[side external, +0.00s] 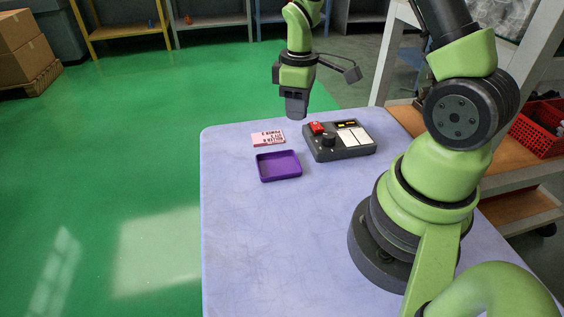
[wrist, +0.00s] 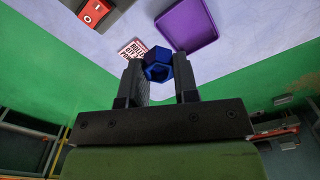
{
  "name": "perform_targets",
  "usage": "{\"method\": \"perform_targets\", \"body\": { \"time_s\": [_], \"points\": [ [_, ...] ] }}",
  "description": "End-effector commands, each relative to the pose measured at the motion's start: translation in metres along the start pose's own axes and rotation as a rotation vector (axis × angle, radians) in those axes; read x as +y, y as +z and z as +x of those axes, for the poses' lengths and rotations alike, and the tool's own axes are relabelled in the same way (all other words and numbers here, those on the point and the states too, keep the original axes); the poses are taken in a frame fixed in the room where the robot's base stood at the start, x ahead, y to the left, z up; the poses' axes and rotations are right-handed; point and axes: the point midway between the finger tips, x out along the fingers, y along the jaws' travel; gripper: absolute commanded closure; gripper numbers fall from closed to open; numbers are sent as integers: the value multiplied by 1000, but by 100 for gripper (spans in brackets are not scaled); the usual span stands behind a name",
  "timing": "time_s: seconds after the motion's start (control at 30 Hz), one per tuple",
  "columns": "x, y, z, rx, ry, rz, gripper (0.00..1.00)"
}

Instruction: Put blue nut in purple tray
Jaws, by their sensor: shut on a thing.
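The blue nut (wrist: 158,66) is held between the fingertips of my gripper (wrist: 160,80) in the wrist view. It looks hexagonal with an open hole. My gripper (side external: 296,114) is shut on it and stands above the far part of the table, behind the control box and the tray in the side external view. The nut cannot be made out there. The purple tray (side external: 279,166) is shallow, square with raised edges, and looks empty. It lies on the table nearer the camera than my gripper, and also shows at the top of the wrist view (wrist: 188,24).
A pink lettered block (side external: 268,139) lies just behind the tray. A dark control box (side external: 340,151) with a red switch (side external: 317,128) and a knob stands to the tray's right. The pale blue table (side external: 250,230) is clear in front of the tray.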

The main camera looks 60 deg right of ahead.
Motion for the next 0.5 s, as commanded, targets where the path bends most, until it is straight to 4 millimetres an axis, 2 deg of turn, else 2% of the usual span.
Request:
{"method": "perform_targets", "body": {
  "time_s": [0.1,0.2,0.27,0.5],
  "points": [
    [-25,-21,5,-1,-1,-123,96],
    [-37,-30,7,0,0,-182,96],
    [-41,-33,11,-1,-1,-202,96],
    [-43,-34,54,-5,-3,-210,96]
  ]
}}
